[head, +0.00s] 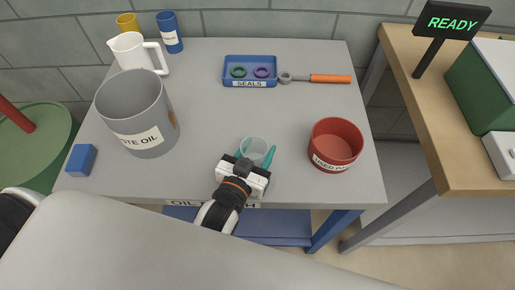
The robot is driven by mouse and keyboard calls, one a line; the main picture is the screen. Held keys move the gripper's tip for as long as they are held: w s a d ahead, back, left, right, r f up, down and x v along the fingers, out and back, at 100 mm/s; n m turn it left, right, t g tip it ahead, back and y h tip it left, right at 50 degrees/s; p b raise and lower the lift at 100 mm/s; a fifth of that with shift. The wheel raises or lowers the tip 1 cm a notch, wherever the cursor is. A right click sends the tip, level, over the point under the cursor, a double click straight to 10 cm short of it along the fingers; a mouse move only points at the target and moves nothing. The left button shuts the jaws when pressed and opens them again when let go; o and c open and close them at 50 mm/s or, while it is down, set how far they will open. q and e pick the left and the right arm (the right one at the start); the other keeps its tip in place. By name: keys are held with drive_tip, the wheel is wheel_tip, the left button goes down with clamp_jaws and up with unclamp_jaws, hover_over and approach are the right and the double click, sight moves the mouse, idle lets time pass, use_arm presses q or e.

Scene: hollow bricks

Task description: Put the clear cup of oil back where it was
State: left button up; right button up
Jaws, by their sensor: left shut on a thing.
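The clear cup (254,147) is near the front middle of the grey table (215,100). My left gripper (257,157) reaches in from the front edge, with its teal fingers shut on either side of the cup. The cup looks upright, with its open rim facing up. I cannot tell whether its base touches the table or how much oil is in it. My right gripper is not in view.
A grey waste oil bucket (140,115), white jug (133,52) and blue block (81,160) stand left. A red container (336,144) stands right. A blue seals tray (250,70) and orange-handled tool (318,78) lie at the back. The table's middle is clear.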

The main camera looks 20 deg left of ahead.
use_arm(q)
drive_tip(key=o, duration=0.9)
drive_tip(key=shift+o, duration=0.3)
drive_tip(key=shift+r, duration=0.15)
drive_tip(key=shift+s, duration=0.35)
drive_tip(key=v, duration=1.1)
drive_tip(key=shift+s+b, duration=0.15)
drive_tip(key=shift+b, duration=0.2)
